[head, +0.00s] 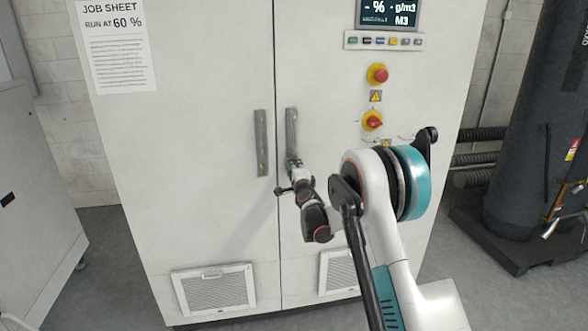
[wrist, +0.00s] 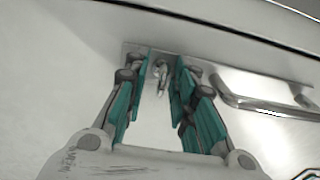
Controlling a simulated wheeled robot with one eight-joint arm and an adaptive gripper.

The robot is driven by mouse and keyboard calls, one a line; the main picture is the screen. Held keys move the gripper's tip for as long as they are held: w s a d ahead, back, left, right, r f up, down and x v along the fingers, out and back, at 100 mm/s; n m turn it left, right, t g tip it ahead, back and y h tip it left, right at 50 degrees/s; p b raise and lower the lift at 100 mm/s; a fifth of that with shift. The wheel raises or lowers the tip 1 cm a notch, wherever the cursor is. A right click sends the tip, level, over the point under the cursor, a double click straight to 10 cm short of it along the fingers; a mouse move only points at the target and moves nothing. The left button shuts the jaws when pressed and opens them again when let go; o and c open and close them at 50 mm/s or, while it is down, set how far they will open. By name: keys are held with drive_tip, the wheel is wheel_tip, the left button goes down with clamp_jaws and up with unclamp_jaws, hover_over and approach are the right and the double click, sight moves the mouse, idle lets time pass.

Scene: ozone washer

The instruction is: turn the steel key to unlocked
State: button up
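The steel key (wrist: 162,77) shows in the wrist view on a pale metal plate on the cabinet door, between the two fingertips of my gripper (wrist: 163,66). The teal finger pads stand on either side of the key, with a gap visible on both sides. My gripper is open and I see no grip on the key. In the head view my gripper (head: 293,168) is at the right-hand door, just below the lower end of its handle (head: 291,132). The key is too small or hidden to make out there.
The left door has its own handle (head: 261,142). A red emergency button (head: 378,74) and a red rotary switch (head: 372,121) sit higher on the right door. Vent grilles (head: 214,289) are below. A dark tank (head: 537,120) stands at right. In the wrist view the handle (wrist: 262,102) is close right of my fingers.

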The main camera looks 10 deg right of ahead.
drive_tip(key=s, duration=1.2)
drive_tip(key=s+a+r+n+g+y, duration=0.25)
drive_tip(key=s+r+n, duration=0.35)
drive_tip(key=s, duration=0.4)
drive_tip(key=s+a+r+n+g+y, duration=0.1)
drive_tip(key=s+a+r+n+g, duration=0.2)
drive_tip(key=s+r+n, duration=0.5)
drive_tip(key=s+d+f+n+g+h, duration=0.1)
drive_tip(key=s+f, duration=0.2)
drive_tip(key=s, duration=0.7)
drive_tip(key=s+d+f+n+g+h, duration=0.1)
drive_tip(key=s+d+f+g, duration=0.1)
drive_tip(key=s, duration=0.9)
drive_tip(key=s+d+f+n+g+h, duration=0.1)
drive_tip(key=s+f, duration=0.3)
drive_tip(key=s, duration=0.6)
drive_tip(key=shift+s+d+f+n+g, duration=0.35)
drive_tip(key=shift+d+n+g, duration=0.25)
drive_tip(key=shift+g, duration=0.15)
drive_tip(key=shift+o, duration=0.6)
drive_tip(key=shift+h, duration=0.25)
